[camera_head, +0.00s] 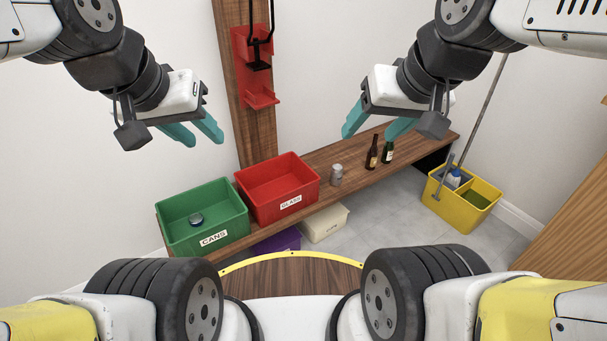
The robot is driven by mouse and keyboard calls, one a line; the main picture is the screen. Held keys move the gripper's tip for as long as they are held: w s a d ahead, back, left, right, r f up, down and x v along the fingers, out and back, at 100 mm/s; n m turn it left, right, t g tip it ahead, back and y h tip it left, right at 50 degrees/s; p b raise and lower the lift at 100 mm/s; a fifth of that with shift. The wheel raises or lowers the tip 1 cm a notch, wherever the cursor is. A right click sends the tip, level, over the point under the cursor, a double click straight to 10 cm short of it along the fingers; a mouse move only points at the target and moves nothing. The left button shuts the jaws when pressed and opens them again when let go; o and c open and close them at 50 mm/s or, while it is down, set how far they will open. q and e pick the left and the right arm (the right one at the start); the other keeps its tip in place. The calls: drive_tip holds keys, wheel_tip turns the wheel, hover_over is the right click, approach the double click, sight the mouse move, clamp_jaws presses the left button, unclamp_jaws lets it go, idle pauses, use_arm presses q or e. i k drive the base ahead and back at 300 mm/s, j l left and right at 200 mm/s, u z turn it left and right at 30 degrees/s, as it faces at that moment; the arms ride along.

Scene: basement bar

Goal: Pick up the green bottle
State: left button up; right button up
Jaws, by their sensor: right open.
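The green bottle (388,151) stands upright near the right end of the wooden bench (350,155). A brown bottle (372,155) stands close to its left. My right gripper (372,133) is open and empty; in the picture its fingers show just above the two bottles, apart from them. My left gripper (200,138) is in the air in front of the wall, above the green crate. Its two teal fingers are apart and nothing is between them.
A silver can (336,175) stands left of the bottles. A red crate (315,186) marked GLASS and a green crate (163,235) marked CANS, holding a can (196,219), stand further left. A yellow mop bucket (437,203) is on the floor at right. Bins sit under the bench.

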sight(389, 147)
drive_tip(key=i+l, duration=0.25)
drive_tip(key=i+l+u, duration=0.1)
drive_tip(key=i+l, duration=0.2)
drive_tip(key=l, duration=0.15)
drive_tip(key=i+l, duration=0.25)
drive_tip(key=l, duration=0.15)
drive_tip(key=i+l+u, duration=0.1)
drive_tip(key=i+l, duration=0.15)
drive_tip(key=l, duration=0.15)
drive_tip(key=i+l, duration=0.25)
drive_tip(key=l, duration=0.15)
drive_tip(key=i+l+u, duration=0.1)
drive_tip(key=i+l, duration=0.15)
drive_tip(key=l, duration=0.15)
drive_tip(key=i+l, duration=0.25)
drive_tip(key=l, duration=0.15)
